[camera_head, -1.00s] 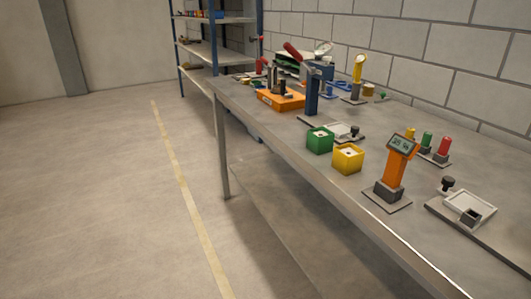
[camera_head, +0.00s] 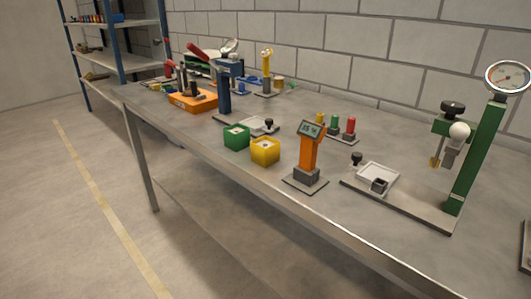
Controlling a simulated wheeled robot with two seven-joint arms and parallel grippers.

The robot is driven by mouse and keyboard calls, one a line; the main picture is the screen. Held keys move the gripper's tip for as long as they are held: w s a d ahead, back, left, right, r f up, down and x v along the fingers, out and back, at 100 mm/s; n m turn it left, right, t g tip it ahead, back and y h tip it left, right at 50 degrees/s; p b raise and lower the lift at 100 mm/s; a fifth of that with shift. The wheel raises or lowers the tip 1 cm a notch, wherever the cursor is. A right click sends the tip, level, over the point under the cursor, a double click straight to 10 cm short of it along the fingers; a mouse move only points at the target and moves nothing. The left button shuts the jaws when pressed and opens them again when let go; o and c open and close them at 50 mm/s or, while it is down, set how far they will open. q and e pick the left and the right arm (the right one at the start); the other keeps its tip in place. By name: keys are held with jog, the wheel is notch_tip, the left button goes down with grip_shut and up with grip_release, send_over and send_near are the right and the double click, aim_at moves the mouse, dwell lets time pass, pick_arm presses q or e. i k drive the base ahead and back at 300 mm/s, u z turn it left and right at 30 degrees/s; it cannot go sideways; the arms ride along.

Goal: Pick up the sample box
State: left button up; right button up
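No thing in view is clearly marked as the sample box. A green box (camera_head: 237,137) and a yellow box (camera_head: 265,151) sit side by side near the front edge of the workbench (camera_head: 225,170). A small dark square piece (camera_head: 379,185) is at a shallow white tray (camera_head: 377,175) on the green press's base plate, further right. I cannot tell whether that piece is loose. Neither of my grippers shows in the head view.
An orange display post (camera_head: 309,150) stands right of the yellow box. A green gauge press (camera_head: 474,155) stands at the right. Behind are green and red pegs (camera_head: 350,126), a blue press (camera_head: 224,90) and an orange block (camera_head: 193,100). Floor left of the bench is clear.

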aim_at(237, 137)
jog(key=u, duration=1.95)
jog(key=i, duration=1.95)
jog(key=z, duration=2.85)
